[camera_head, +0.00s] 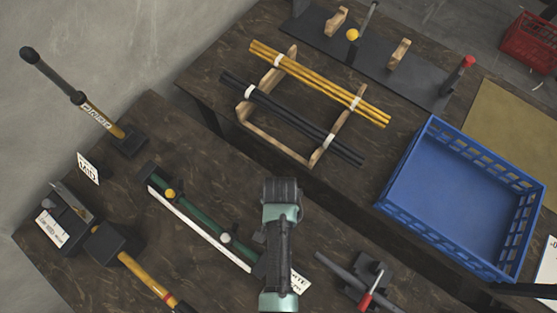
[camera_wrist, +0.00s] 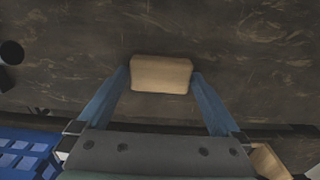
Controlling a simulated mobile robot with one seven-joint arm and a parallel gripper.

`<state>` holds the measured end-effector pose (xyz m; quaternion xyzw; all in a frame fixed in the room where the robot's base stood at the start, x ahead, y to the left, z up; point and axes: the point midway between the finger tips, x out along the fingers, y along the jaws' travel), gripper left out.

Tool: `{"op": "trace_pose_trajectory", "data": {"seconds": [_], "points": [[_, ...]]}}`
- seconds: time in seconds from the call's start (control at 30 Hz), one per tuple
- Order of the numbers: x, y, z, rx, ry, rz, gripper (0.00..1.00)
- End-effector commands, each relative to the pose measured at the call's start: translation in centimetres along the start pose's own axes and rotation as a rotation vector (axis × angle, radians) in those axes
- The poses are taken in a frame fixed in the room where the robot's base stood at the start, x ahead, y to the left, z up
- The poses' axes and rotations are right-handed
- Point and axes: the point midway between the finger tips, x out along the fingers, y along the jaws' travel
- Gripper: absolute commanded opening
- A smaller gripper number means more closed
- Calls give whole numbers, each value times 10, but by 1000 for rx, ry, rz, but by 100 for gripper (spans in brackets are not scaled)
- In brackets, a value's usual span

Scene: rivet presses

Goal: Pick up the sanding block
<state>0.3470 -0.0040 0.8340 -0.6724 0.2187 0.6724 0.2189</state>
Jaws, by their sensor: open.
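The sanding block, a plain tan block with rounded edges (camera_wrist: 161,74), lies on the dark, scuffed tabletop in the wrist view. My gripper (camera_wrist: 160,80) is open, with one blue finger on each side of the block's near part. The fingertips look close to the block's left and right ends; I cannot tell whether they touch it or how high they are above the table. In the head view my arm's end covers the middle of the front table. The fingers and the block are hidden there.
A green-and-white rail fixture (camera_head: 205,225) lies left of my arm, and a red-handled tool (camera_head: 368,290) lies right. A wooden rack (camera_head: 245,112) with yellow and black rods and a blue crate (camera_head: 390,203) stand on the table behind. A gap separates the tables.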

Motion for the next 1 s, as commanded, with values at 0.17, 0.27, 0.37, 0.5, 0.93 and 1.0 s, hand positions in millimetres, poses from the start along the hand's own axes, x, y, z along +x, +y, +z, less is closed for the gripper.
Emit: {"op": "trace_pose_trajectory", "data": {"seconds": [0.17, 0.27, 0.37, 0.5, 0.93, 1.0], "points": [[0, 0, 0, 0, 0, 0, 91], [0, 0, 0, -1, 0, 0, 73], [0, 0, 0, -1, 0, 0, 55], [-1, 0, 0, -1, 0, 0, 31], [-12, -1, -1, -1, 2, -2, 31], [-20, -1, -1, -1, 3, -2, 31]]}}
